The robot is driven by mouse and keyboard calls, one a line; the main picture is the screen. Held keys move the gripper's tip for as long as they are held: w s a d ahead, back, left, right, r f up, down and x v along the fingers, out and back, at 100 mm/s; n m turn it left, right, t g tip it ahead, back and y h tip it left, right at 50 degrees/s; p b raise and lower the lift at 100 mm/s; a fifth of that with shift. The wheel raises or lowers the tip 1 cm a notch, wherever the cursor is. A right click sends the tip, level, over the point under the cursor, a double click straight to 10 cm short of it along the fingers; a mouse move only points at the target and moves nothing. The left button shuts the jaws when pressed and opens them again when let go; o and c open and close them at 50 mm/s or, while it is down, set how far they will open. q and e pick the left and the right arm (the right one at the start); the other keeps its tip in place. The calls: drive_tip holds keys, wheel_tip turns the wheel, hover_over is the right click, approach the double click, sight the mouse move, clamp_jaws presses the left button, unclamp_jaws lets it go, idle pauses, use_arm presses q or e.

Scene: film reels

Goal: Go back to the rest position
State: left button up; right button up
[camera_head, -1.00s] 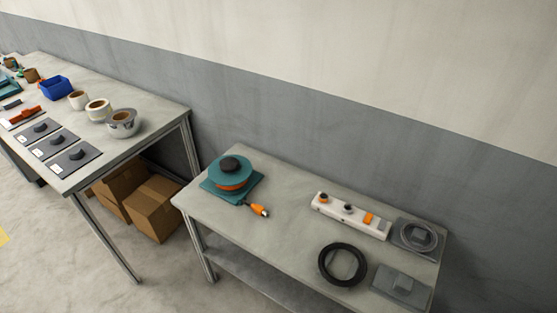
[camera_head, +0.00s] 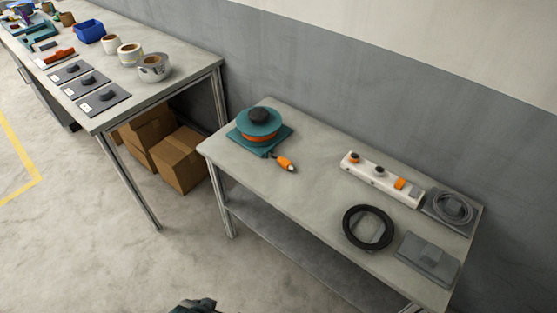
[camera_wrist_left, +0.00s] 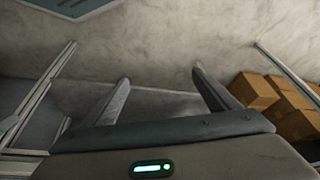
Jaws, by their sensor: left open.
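My left gripper (camera_wrist_left: 162,88) shows in the left wrist view with its two fingers spread well apart. Nothing is between the fingers; only grey floor and wall show beyond them. In the head view a small dark part (camera_head: 195,306) shows at the bottom edge, too little of it to tell what it is. My right gripper is in neither view.
A small table (camera_head: 300,195) holds a teal reel (camera_head: 258,124), a white power strip (camera_head: 382,178), a black ring (camera_head: 346,228) and grey pads. A longer table (camera_head: 180,92) stands at the left, with cardboard boxes (camera_head: 182,160) beneath. The floor in front is clear.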

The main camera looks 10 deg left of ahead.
use_arm(q)
wheel_tip(320, 180, down, 36)
drive_tip(key=s+d+t+b, duration=0.1)
drive_tip(key=s+d+b, duration=0.1)
drive_tip(key=b, duration=1.1)
drive_tip(key=shift+s+d+t+h, duration=0.2)
drive_tip(key=shift+t+h, duration=0.1)
drive_tip(key=shift+h, duration=0.1)
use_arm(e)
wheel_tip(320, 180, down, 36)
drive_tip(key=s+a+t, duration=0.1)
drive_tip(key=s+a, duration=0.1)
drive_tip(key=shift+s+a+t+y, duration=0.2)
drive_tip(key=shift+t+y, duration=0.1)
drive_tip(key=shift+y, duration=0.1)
